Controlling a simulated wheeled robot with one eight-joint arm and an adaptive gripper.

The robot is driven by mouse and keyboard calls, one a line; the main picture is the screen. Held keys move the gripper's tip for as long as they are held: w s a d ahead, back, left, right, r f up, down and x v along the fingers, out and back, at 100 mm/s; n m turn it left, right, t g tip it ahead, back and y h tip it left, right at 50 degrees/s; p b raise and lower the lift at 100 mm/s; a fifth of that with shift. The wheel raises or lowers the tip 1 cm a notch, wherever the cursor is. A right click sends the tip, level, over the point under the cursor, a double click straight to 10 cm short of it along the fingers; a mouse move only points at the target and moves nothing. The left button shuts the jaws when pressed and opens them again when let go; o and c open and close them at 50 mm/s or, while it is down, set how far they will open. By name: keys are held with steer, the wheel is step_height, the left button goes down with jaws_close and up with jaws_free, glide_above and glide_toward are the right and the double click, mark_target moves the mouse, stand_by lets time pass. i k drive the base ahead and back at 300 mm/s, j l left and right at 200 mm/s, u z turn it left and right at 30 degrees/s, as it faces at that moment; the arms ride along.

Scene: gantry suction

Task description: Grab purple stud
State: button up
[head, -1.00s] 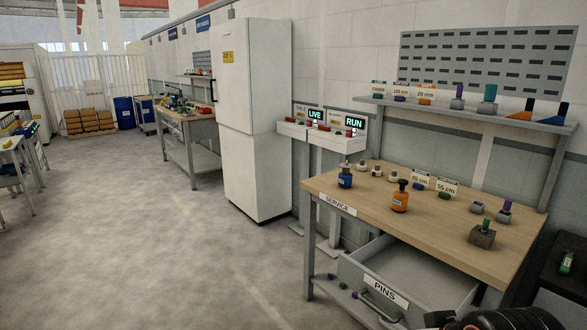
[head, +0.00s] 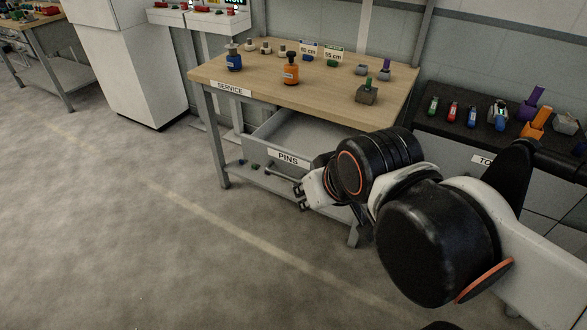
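A purple stud (head: 386,72) stands upright in a small grey block at the back right of the wooden service table (head: 330,88). Small dark pieces, perhaps studs, lie on the lower shelf at the left (head: 255,167); their colours are hard to tell now. My gripper (head: 300,196) is in front of the open drawer, below the tabletop and apart from the upright purple stud. Its fingers point left and look spread, with nothing seen between them.
The open PINS drawer (head: 287,158) juts out beside my arm. A blue bottle (head: 234,60), an orange bottle (head: 291,70) and a grey block with a green stud (head: 367,94) stand on the table. A dark tool bench (head: 460,138) is at right. The left floor is clear.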

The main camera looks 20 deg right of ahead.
mark_target(387, 61)
steer(key=i+z, duration=0.25)
steer(key=i, duration=0.2)
steer(key=i+j+z, duration=0.25)
steer(key=i, duration=0.2)
steer(key=l, duration=0.1)
